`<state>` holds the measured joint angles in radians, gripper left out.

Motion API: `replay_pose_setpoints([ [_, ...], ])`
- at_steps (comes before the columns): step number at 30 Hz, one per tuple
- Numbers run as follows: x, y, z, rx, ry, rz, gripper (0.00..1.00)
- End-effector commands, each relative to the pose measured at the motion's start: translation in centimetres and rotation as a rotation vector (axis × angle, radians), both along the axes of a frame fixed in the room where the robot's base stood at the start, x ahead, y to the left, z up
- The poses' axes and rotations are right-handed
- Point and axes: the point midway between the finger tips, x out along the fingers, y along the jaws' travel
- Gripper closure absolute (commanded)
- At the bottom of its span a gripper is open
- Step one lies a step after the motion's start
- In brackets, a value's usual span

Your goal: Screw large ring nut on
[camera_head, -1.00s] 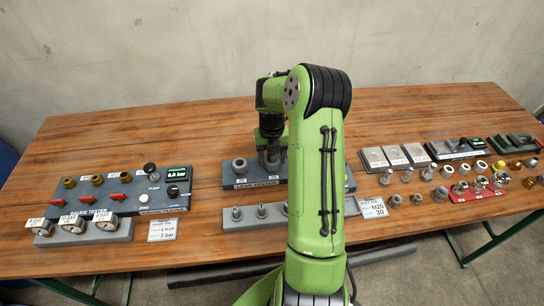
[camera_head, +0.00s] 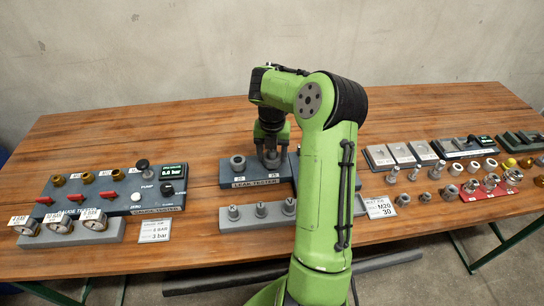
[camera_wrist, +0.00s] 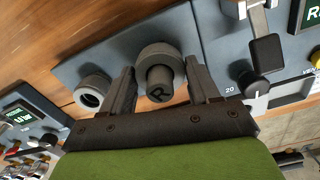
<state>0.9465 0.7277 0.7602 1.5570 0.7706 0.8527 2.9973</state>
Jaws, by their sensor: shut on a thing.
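My gripper (camera_head: 271,152) points down at the right-hand port of the leak tester (camera_head: 226,181) in the head view. In the wrist view my gripper (camera_wrist: 161,72) has its two fingers on either side of a grey large ring nut (camera_wrist: 154,52) and is shut on it. A dark grey cylindrical piece marked R (camera_wrist: 158,86) stands in the middle of the ring nut, its end toward the camera. How far the nut is threaded is hidden. The tester's left port (camera_head: 238,164) has a grey ring around an open hole; it also shows in the wrist view (camera_wrist: 92,90).
A grey rack with lettered cylinders (camera_head: 261,211) lies in front of the tester. The gauge tester (camera_head: 120,196) stands at left with gauges before it. Several fittings and a red tray (camera_head: 490,190) lie at right, beside a card (camera_head: 380,207). Bare wood shows behind the tester.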

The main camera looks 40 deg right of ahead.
Motion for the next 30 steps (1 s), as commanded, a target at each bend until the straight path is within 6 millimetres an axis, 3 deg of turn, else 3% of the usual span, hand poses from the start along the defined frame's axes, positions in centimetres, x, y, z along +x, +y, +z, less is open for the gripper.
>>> replay_pose_setpoints([
  [30, 0.03, -0.08, -0.22, -0.003, -0.003, -0.216, 0.71],
])
